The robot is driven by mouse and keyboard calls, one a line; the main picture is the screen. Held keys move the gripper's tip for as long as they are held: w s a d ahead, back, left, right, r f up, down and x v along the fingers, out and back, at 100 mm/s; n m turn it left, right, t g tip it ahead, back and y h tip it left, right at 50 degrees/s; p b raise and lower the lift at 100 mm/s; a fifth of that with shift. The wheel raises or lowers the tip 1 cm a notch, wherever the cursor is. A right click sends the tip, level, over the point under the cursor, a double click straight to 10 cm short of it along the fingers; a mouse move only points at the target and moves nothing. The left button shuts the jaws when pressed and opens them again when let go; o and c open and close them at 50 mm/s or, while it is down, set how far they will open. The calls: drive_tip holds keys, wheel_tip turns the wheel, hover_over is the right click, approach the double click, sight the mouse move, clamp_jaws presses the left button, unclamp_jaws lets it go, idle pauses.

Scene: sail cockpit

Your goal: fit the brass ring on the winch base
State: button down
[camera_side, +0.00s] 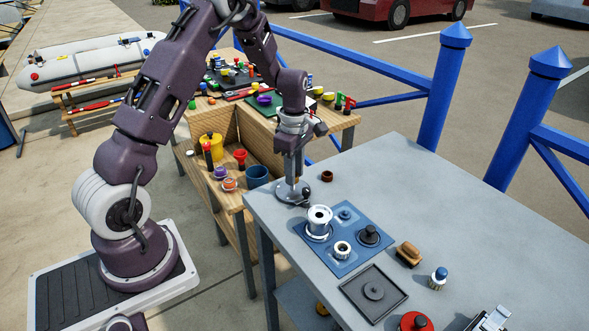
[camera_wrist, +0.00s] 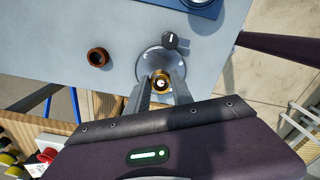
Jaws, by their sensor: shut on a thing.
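In the wrist view, my gripper (camera_wrist: 161,88) is shut on a small brass ring (camera_wrist: 161,76), with a finger on either side. The ring is in line with the middle of a round grey metal flange, likely the winch base (camera_wrist: 150,65), which lies on the grey table. A pale centre shows inside the ring; whether the ring is seated or just above the base, I cannot tell. In the side view, my gripper (camera_side: 291,178) points straight down over the same disc (camera_side: 290,194), near the table's left edge, and its fingers hide the ring.
A brown ring (camera_side: 327,176) lies loose beside the base. A blue mat (camera_side: 345,262) holds a silver drum (camera_side: 319,219) and other parts. A dark square tray (camera_side: 356,286) and wooden brush (camera_side: 408,254) lie beyond.

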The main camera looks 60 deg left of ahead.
drive_tip(key=shift+f, duration=1.45)
idle(0.4)
drive_tip(key=c, duration=1)
unclamp_jaws()
drive_tip(key=shift+c, duration=0.2)
drive_tip(key=o, duration=0.4)
drive_tip(key=shift+r, duration=4.05)
